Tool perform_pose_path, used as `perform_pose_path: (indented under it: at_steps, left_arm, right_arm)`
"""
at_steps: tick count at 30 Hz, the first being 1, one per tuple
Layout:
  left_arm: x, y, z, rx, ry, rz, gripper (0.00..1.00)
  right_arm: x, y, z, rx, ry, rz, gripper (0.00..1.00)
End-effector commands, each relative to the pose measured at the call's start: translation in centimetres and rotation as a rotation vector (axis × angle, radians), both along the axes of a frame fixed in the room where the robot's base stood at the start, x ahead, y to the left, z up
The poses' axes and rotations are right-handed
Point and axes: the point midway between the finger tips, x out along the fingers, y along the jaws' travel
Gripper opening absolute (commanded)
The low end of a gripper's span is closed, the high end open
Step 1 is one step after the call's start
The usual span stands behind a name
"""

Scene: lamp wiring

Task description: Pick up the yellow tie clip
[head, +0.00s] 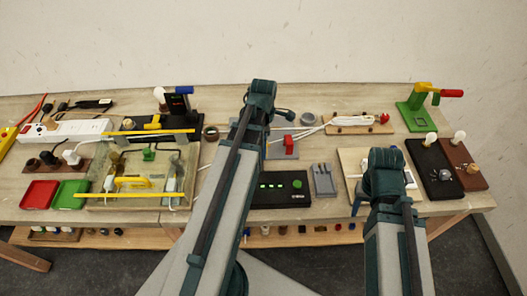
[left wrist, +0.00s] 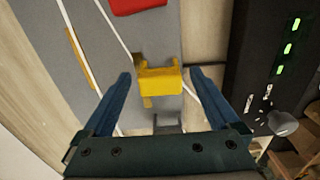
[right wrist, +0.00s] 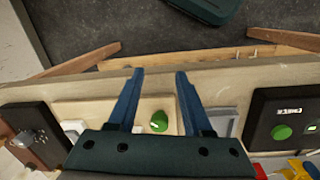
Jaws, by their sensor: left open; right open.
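The yellow tie clip (left wrist: 160,83) sits on a grey board (left wrist: 180,32) in the left wrist view, with two upright prongs and a small tab. My left gripper (left wrist: 161,76) is open, with one blue finger on each side of the clip and gaps between. Its height above the clip is hard to tell. In the head view my left arm hides the clip. My right gripper (right wrist: 159,74) is open and empty above the table's front edge, near the pale board with a green knob (right wrist: 159,121).
A red clip (left wrist: 138,5) stands on the grey board beyond the yellow one. White cables cross the board. A black box with green lights (head: 280,188) lies right of the clip, beside a grey holder (head: 323,179). A green stand (head: 418,115) is at the back right.

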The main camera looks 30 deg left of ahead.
Motion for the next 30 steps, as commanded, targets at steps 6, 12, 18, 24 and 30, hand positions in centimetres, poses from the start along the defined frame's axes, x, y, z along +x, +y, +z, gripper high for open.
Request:
perform_pose_path:
  at_steps: [6,12,18,24,30]
  left_arm:
    - [0.00,0.00,0.13,0.000,0.000,0.000,0.88]
    - [0.00,0.00,0.13,0.000,0.000,0.000,0.52]
    - [0.01,0.00,0.13,0.000,0.000,0.000,0.16]
    - [0.00,0.00,0.13,0.000,0.000,0.000,0.07]
    - [0.00,0.13,0.49,0.000,0.000,0.000,0.06]
  right_arm:
    - [0.00,0.00,0.13,0.000,0.000,0.000,0.50]
    - [0.00,0.00,0.13,0.000,0.000,0.000,0.50]
    - [0.00,0.00,0.13,0.000,0.000,0.000,0.50]
    - [0.00,0.00,0.13,0.000,0.000,0.000,0.50]
    - [0.00,0.00,0.49,0.000,0.000,0.000,0.50]
